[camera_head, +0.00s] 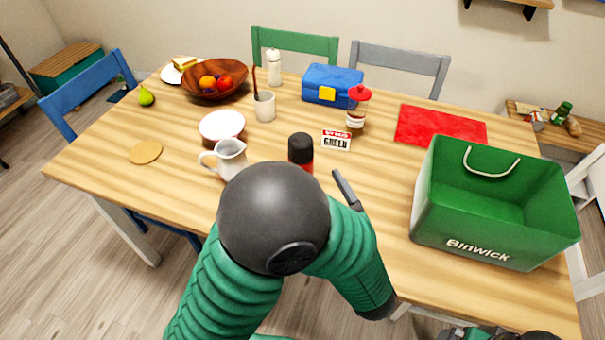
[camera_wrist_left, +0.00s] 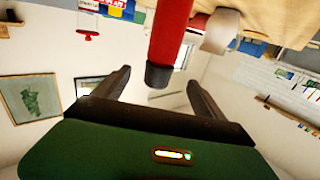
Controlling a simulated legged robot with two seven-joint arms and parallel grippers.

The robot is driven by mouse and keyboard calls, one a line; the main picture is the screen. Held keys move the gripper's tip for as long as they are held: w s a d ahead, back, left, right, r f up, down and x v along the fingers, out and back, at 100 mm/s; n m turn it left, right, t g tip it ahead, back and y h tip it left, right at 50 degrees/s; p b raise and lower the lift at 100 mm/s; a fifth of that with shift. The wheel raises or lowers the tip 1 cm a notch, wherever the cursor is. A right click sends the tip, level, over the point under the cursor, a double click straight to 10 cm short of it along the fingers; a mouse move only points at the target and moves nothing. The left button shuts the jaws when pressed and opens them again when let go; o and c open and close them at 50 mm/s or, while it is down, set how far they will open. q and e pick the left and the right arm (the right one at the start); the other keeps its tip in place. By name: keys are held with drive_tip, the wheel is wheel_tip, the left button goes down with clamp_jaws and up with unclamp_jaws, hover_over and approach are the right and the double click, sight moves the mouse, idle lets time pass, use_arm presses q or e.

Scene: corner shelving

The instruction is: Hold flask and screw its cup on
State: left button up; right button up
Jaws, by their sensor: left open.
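The flask (camera_head: 307,167) is red and stands upright near the table's middle, with a black cup (camera_head: 300,143) at its top. My left arm hides its lower part. In the left wrist view the red body (camera_wrist_left: 170,38) comes down from the top edge, its dark cup end (camera_wrist_left: 158,76) towards my gripper. I cannot tell how firmly the cup sits. My left gripper (camera_wrist_left: 158,84) is open, with one finger on each side of the cup end and visible gaps to both. In the head view one finger (camera_head: 347,190) shows right of the flask. My right gripper is not clearly visible.
A white jug (camera_head: 231,160) stands close left of the flask. A small sign (camera_head: 336,141) and a red-lidded jar (camera_head: 357,108) are behind it. A large green bin (camera_head: 470,231) fills the table's right side. Bare wood lies between flask and bin.

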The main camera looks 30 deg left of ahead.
use_arm(q)
drive_tip(key=x, duration=0.7)
drive_tip(key=shift+a+f+b, duration=0.1)
drive_tip(key=shift+a+b, duration=0.05)
drive_tip(key=shift+b, duration=0.2)
drive_tip(key=shift+w+a, duration=0.25)
drive_tip(key=shift+w, duration=0.1)
drive_tip(key=shift+w+a, duration=0.2)
drive_tip(key=shift+a, duration=0.15)
drive_tip(key=b+x, duration=0.1)
drive_tip(key=x, duration=0.3)
drive_tip(key=shift+w+a, duration=0.15)
drive_tip(key=shift+w, duration=0.05)
drive_tip(key=shift+c, duration=0.4)
